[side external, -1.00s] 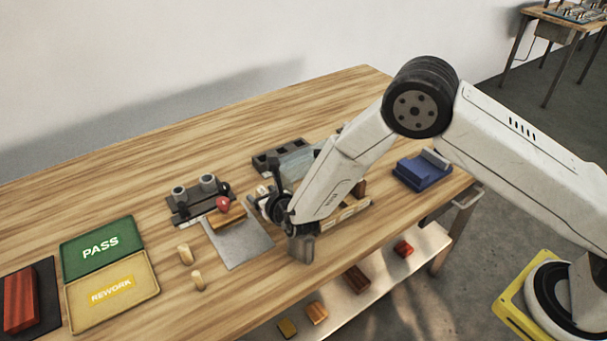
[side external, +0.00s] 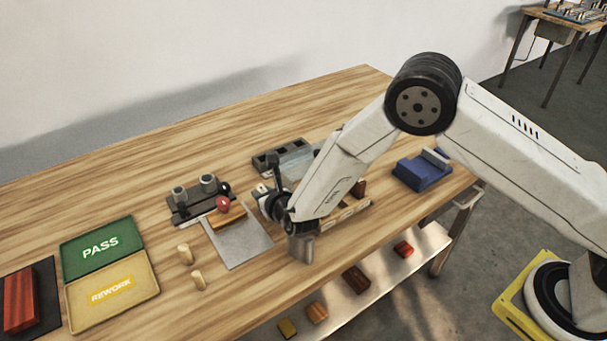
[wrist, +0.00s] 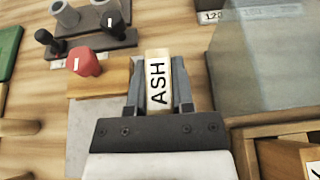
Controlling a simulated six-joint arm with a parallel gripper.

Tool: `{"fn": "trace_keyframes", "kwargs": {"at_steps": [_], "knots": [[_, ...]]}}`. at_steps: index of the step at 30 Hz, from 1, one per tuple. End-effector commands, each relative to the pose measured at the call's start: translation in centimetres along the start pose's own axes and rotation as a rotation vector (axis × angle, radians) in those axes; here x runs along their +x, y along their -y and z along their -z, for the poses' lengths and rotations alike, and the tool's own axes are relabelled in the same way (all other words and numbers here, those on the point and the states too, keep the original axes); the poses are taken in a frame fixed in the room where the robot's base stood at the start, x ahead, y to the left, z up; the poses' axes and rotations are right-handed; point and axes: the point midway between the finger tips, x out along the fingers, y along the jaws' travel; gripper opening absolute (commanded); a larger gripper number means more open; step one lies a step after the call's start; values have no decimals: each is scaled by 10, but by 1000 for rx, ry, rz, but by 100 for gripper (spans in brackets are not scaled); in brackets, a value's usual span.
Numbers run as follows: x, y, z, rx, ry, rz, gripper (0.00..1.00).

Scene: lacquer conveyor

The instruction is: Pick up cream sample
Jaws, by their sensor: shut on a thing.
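The cream sample (wrist: 158,70) is a pale block with a white label reading ASH, seen in the wrist view. My gripper (wrist: 158,86) is shut on it, with one grey finger on each side. The label faces the wrist camera. In the side view, my wrist hangs low over the bench, right of the grey sheet. The sample cannot be made out clearly there.
A red knob (side external: 222,204) and a brown block (side external: 228,217) sit left of my gripper, by a dark fixture (side external: 183,213).

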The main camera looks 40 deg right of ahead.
Motion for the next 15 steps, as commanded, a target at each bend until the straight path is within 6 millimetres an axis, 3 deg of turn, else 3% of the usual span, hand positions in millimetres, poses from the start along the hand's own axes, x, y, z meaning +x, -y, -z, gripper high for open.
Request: {"fn": "trace_keyframes", "kwargs": {"at_steps": [8,15], "knots": [[-10,0,-25,2,3,-1,0],[-40,7,-40,1,2,0,0]]}}
